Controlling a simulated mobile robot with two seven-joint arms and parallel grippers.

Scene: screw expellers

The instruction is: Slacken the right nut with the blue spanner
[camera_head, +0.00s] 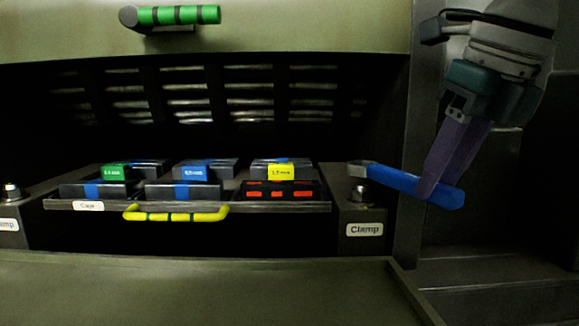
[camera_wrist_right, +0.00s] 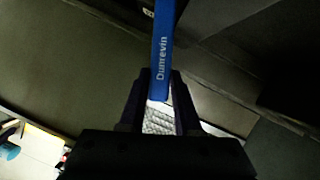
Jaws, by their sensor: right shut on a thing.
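The blue spanner (camera_head: 411,184) is held by my right gripper (camera_head: 430,190) at the right of the head view. Its grey jaw end points left and is at the right nut (camera_head: 360,192), on the block labelled "Clamp" (camera_head: 363,230). I cannot tell whether the jaw is around the nut or just above it. In the right wrist view the blue handle (camera_wrist_right: 162,50) runs up from between the fingers of my right gripper (camera_wrist_right: 158,95); the nut is not visible there. My left gripper is not in view.
A tray (camera_head: 270,207) with a yellow handle (camera_head: 176,217) and several dark blocks lies left of the right clamp. Another nut (camera_head: 11,191) is at the far left. A green handle (camera_head: 178,15) is on the panel above. A ledge (camera_head: 200,285) runs along the front.

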